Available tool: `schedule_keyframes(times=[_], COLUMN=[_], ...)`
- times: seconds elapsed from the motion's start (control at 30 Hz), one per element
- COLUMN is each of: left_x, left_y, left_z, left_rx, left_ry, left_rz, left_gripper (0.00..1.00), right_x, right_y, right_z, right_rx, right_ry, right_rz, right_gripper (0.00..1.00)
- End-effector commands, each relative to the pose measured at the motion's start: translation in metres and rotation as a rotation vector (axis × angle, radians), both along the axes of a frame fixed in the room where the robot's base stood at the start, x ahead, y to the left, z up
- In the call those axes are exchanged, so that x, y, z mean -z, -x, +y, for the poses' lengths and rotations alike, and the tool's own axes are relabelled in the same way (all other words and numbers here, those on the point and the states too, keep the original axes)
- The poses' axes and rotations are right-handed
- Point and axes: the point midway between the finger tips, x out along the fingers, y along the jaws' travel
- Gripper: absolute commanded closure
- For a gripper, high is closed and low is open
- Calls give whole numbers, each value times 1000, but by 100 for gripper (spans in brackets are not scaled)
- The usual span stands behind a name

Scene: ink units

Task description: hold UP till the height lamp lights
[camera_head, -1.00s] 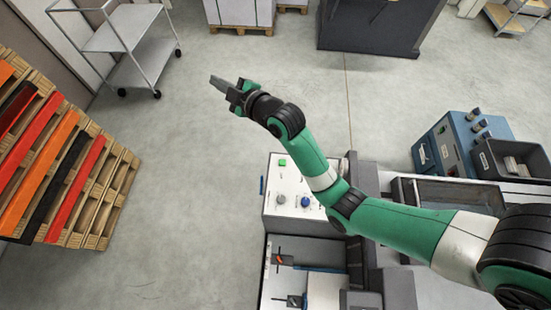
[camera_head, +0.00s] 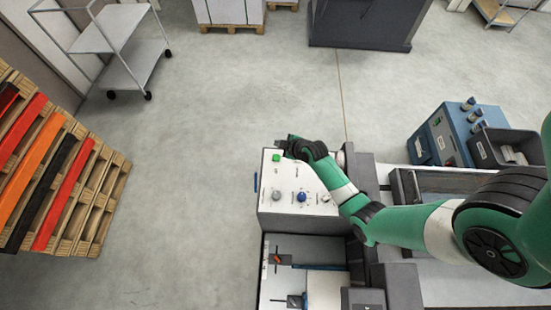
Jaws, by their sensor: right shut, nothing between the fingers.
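A white control panel (camera_head: 266,205) stands on the machine below the middle of the view. It bears a green square (camera_head: 276,157), a grey knob (camera_head: 276,195) and a blue knob (camera_head: 302,197). Its labels are too small to read, so I cannot tell which part is UP or the height lamp. My right gripper (camera_head: 283,142) is shut and empty at the panel's far edge, just above the green square in the picture. It is small and partly hidden by its wrist, and I cannot tell whether it touches the panel. My left gripper is not in view.
A blue control box (camera_head: 440,138) with a dark bin (camera_head: 490,150) stands on the right. A pallet with coloured bars (camera_head: 85,220) leans at the left. A grey cart (camera_head: 130,65) stands at the upper left. The floor between is clear.

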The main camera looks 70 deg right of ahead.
Motion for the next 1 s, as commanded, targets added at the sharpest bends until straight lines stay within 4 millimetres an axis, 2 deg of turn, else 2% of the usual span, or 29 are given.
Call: schedule_keyframes(times=[0.3, 0.47, 0.67, 1.0], left_x=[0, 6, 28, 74], left_y=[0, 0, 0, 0], left_z=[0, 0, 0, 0], left_rx=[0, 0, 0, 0], left_ry=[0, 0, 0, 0], left_rz=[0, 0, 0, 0], left_gripper=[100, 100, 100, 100], right_x=[-1, 6, 28, 77], right_y=[0, 0, 0, 0], right_z=[-2, -2, -2, -2], right_rx=[5, 5, 5, 5], right_ry=[1, 1, 1, 1], right_rz=[-2, -2, -2, -2], right_gripper=[100, 100, 100, 100])
